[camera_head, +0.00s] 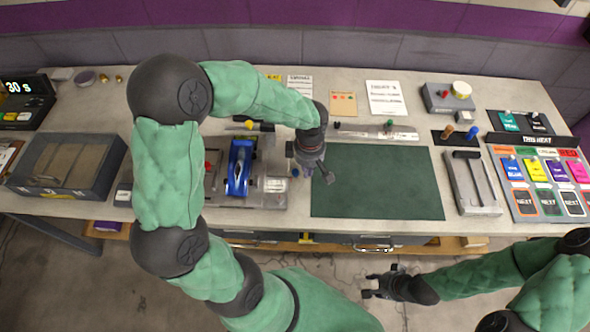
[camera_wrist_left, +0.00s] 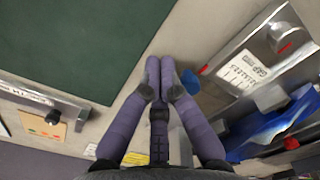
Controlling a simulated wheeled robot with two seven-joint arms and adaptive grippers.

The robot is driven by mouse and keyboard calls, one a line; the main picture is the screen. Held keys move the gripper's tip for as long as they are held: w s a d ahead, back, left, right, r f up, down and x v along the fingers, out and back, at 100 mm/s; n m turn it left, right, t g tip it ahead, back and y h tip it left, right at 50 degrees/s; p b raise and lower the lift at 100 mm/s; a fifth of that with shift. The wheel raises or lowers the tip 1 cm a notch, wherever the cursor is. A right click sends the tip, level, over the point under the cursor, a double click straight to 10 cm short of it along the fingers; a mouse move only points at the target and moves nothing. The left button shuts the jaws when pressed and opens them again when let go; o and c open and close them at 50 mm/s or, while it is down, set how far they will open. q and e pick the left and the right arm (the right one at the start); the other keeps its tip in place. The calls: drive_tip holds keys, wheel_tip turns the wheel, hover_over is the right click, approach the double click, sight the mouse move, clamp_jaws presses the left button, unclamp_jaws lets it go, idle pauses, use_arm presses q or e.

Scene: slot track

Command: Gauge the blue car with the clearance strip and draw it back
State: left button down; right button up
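The blue car (camera_head: 239,168) sits in a grey fixture (camera_head: 271,170) left of the dark green mat. In the left wrist view, part of the blue car (camera_wrist_left: 265,132) shows at right, beside a metal plate with a white "GAP" label (camera_wrist_left: 243,70). My left gripper (camera_head: 318,176) is over the bench between the fixture and the mat's left edge, apart from the car. In the left wrist view its fingertips (camera_wrist_left: 160,78) are together, with no held thing discernible. A small blue piece (camera_wrist_left: 190,82) lies beside them. I cannot identify the clearance strip with certainty. My right gripper (camera_head: 371,286) is open and empty, in front of the bench.
The green mat (camera_head: 385,207) is bare. A dark tray (camera_head: 68,164) stands at left. A slotted metal block (camera_head: 470,183) and a board of coloured cards (camera_head: 543,180) are at right.

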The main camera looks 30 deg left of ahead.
sight(287, 175)
use_arm(q)
drive_tip(key=shift+s+a, duration=0.55)
drive_tip(key=shift+a, duration=0.3)
drive_tip(key=shift+s+a, duration=0.5)
drive_tip(key=shift+a, duration=0.4)
drive_tip(key=shift+s+a, duration=0.55)
drive_tip(key=shift+a, duration=0.3)
idle(2.3)
drive_tip(key=shift+w+d+b, duration=0.25)
drive_tip(key=shift+d+b, duration=0.1)
idle(0.9)
drive_tip(key=shift+r, duration=0.1)
wheel_tip(287, 175, up, 8)
drive_tip(key=p, duration=0.5)
idle(0.5)
idle(0.4)
